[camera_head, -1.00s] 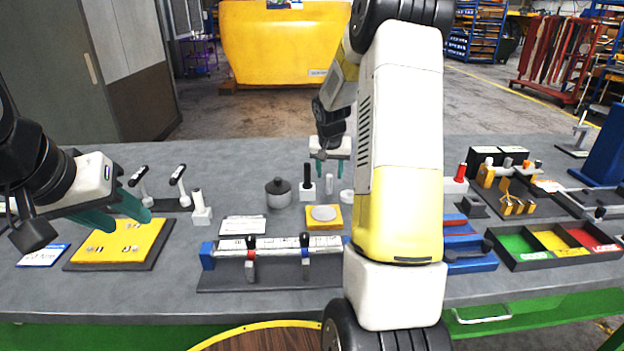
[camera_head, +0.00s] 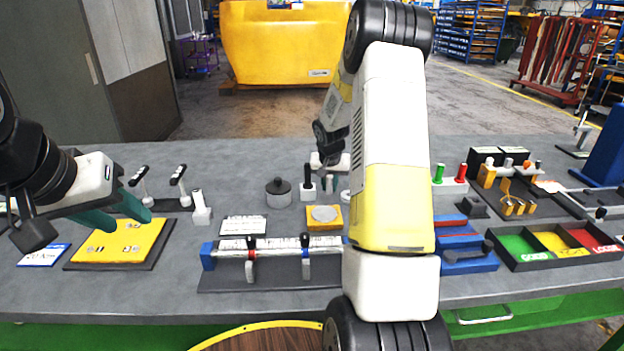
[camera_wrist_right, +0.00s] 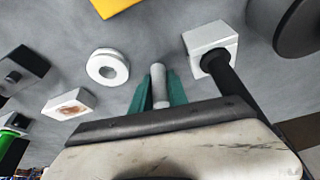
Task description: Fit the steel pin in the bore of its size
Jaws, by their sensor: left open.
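A grey steel pin (camera_wrist_right: 159,84) stands between the green fingers of my right gripper (camera_wrist_right: 160,98) in the right wrist view. Its lower end is hidden, and I cannot tell whether the fingers press on it. In the head view my right gripper (camera_head: 332,182) is low over the bench, partly behind its own arm. A white round piece with a central opening (camera_wrist_right: 107,66) lies left of the gripper in the wrist view. My left gripper (camera_head: 128,207) is open and empty above the yellow plate (camera_head: 118,243) at the left, which carries several small fittings. I cannot tell which bore matches the pin.
A white block with a black handle (camera_wrist_right: 212,42) stands close right of the gripper. A dark lidded pot (camera_head: 278,192), a yellow block with a grey disc (camera_head: 325,216) and a clamp fixture (camera_head: 270,278) are nearby. A three-colour tray (camera_head: 553,243) is at the right.

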